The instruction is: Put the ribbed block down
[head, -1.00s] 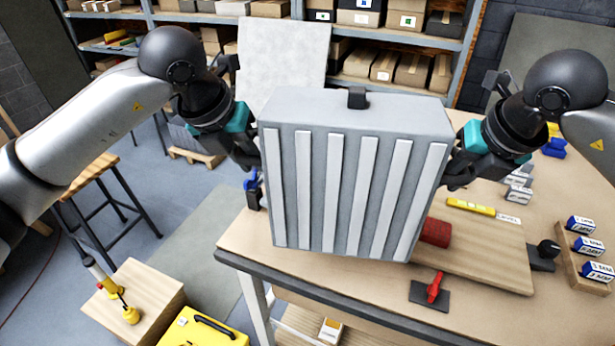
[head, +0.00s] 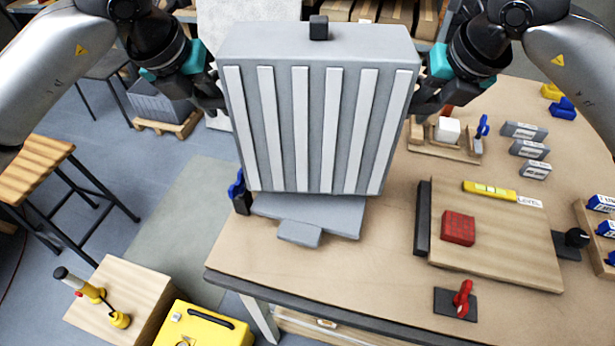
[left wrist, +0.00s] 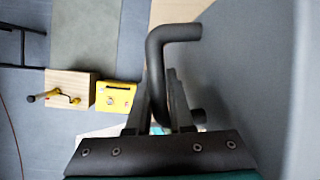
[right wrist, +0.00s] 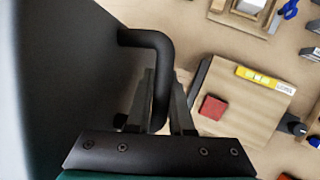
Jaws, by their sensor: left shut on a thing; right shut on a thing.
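The ribbed block (head: 315,130) is a large grey box with pale vertical ribs on its front and a small black knob on top. It is upright between my two grippers. My left gripper (head: 222,95) is shut on its left black handle, which also shows in the left wrist view (left wrist: 157,70). My right gripper (head: 415,98) is shut on its right handle, seen in the right wrist view (right wrist: 160,70). Below the block a grey plate (head: 340,215) with a front tab lies on the table (head: 380,270). I cannot tell whether the block touches the plate.
Right of the plate is a wooden board (head: 510,255) with a red block (head: 458,228) and a yellow level (head: 490,190). A red clamp (head: 462,298) is near the front edge. A blue-handled clamp (head: 238,190) stands at the left edge. The front middle is clear.

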